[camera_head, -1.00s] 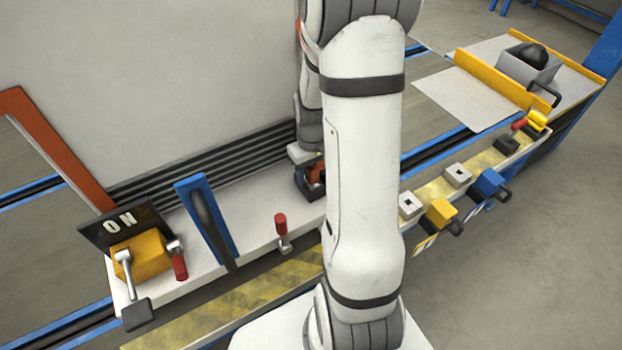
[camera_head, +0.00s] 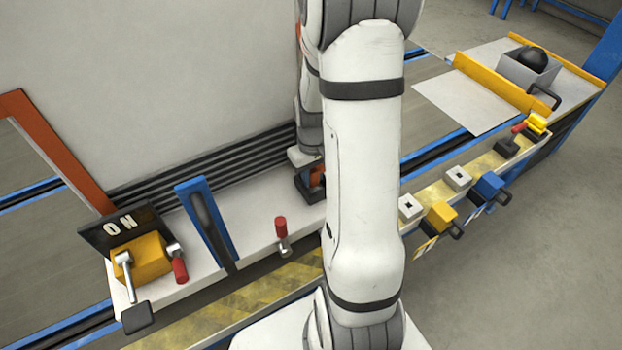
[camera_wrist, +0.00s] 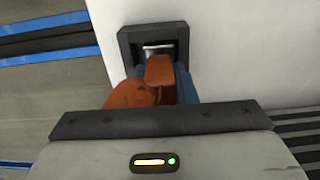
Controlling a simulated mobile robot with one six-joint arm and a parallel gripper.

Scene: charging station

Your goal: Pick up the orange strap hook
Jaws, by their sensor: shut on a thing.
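In the head view a bit of the orange hook (camera_head: 317,175) and the dark holder (camera_head: 308,188) show left of my arm, which hides the rest.
Yellow (camera_head: 440,215) and blue (camera_head: 490,187) plugs lie right of my arm. The ribbed wall strip is close behind.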

